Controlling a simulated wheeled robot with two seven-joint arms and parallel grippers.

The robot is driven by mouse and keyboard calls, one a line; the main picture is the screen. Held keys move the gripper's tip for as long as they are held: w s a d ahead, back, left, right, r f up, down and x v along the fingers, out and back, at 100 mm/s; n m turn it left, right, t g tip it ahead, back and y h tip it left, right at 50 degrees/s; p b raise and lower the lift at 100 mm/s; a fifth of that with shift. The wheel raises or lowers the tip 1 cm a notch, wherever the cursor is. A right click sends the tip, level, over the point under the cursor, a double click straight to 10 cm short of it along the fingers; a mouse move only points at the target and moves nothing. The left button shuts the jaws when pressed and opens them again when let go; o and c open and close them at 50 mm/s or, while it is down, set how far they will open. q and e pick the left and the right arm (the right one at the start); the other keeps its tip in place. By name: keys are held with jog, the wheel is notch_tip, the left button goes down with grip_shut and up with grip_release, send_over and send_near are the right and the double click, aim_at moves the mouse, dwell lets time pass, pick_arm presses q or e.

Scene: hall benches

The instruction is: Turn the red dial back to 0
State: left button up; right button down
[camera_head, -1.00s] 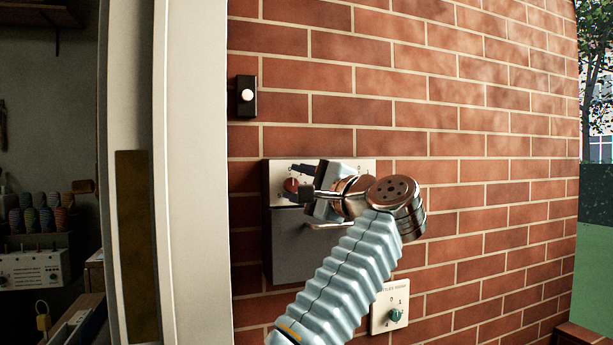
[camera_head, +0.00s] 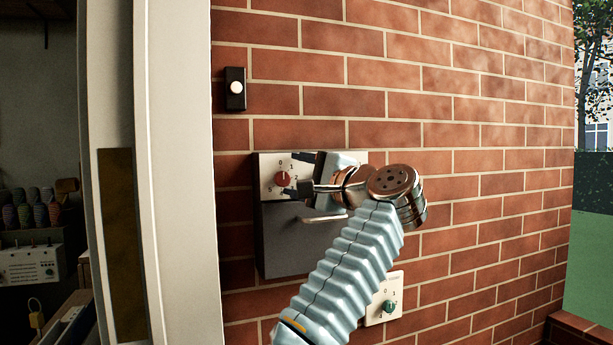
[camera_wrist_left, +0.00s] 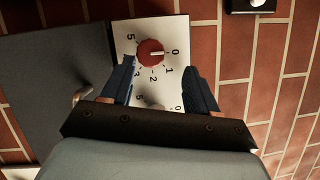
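The red dial (camera_head: 282,179) sits on a white plate at the top of a grey wall box (camera_head: 290,235). In the left wrist view the red dial (camera_wrist_left: 150,52) shows a white mark pointing at the 0. My left gripper (camera_head: 291,175) is just right of the dial in the head view, its dark fingers apart and empty. In the left wrist view my left gripper (camera_wrist_left: 159,66) is open, with the dial visible just beyond and between its fingertips. It appears clear of the dial. My right gripper is out of view.
A handle (camera_head: 322,218) sticks out of the box below the gripper. A teal dial (camera_head: 389,306) on a white plate is lower right. A black switch with a white button (camera_head: 235,88) is above. A pale door frame (camera_head: 172,180) stands left.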

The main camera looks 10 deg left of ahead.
pick_arm(q)
jog(key=shift+a+r, duration=0.15)
jog(key=shift+a, duration=0.4)
jog(key=shift+s, duration=0.1)
jog(key=shift+s+d, duration=0.2)
jog(key=shift+d, duration=0.1)
jog(key=w+d+r+p+v, duration=0.1)
jog(key=v, duration=1.2)
